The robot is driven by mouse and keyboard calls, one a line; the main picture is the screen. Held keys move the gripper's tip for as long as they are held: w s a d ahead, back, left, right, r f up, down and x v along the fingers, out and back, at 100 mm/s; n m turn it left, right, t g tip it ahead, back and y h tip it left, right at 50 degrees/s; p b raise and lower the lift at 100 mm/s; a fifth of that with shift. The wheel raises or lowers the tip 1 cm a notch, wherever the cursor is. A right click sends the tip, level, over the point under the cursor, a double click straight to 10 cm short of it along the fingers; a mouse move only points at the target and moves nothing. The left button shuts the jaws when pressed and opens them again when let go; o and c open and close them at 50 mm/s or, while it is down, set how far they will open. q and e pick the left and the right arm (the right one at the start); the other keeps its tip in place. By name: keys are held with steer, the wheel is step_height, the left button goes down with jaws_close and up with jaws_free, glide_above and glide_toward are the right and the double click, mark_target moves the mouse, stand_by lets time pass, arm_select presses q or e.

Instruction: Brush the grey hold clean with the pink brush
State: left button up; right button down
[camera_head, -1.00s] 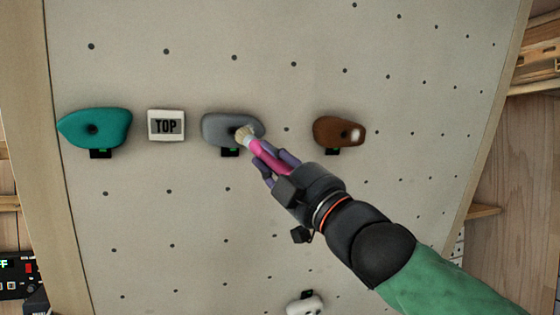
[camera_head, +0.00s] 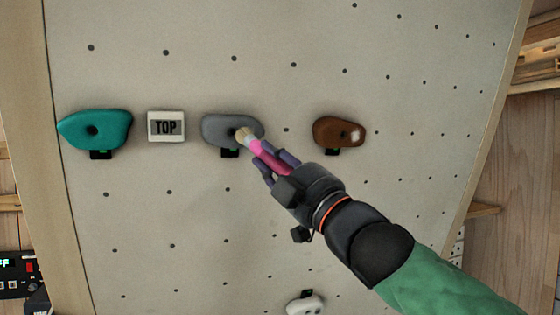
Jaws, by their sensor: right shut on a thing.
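The grey hold (camera_head: 219,127) is fixed on the pale climbing wall, between the TOP plate and the brown hold. My right gripper (camera_head: 275,162) is shut on the pink brush (camera_head: 263,153), just below and right of the grey hold. The brush's pale bristles overlap the lower right part of the grey hold in the picture; whether they touch it is hard to tell. No white patch shows on the visible grey surface. My left gripper is not in view.
A teal hold (camera_head: 98,127) and a white TOP plate (camera_head: 166,126) are to the left. A brown hold (camera_head: 338,131) with a white patch is to the right. A white hold (camera_head: 305,306) is at the bottom. The dotted wall (camera_head: 190,220) is otherwise bare.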

steer(key=shift+w+d+r+p, duration=0.15)
steer(key=shift+d+p, duration=0.15)
steer(key=shift+p, duration=0.1)
steer(key=shift+a+b, duration=0.3)
steer(key=shift+a, duration=0.05)
stand_by(0.3)
steer(key=shift+s, duration=0.2)
steer(key=s+d+f+b, duration=0.1)
steer(key=s+f+b, duration=0.1)
steer(key=s, duration=0.3)
steer(key=shift+s+d+b, duration=0.2)
steer(key=shift+d+b, duration=0.15)
steer(key=shift+d, duration=0.05)
steer(key=shift+f, duration=0.1)
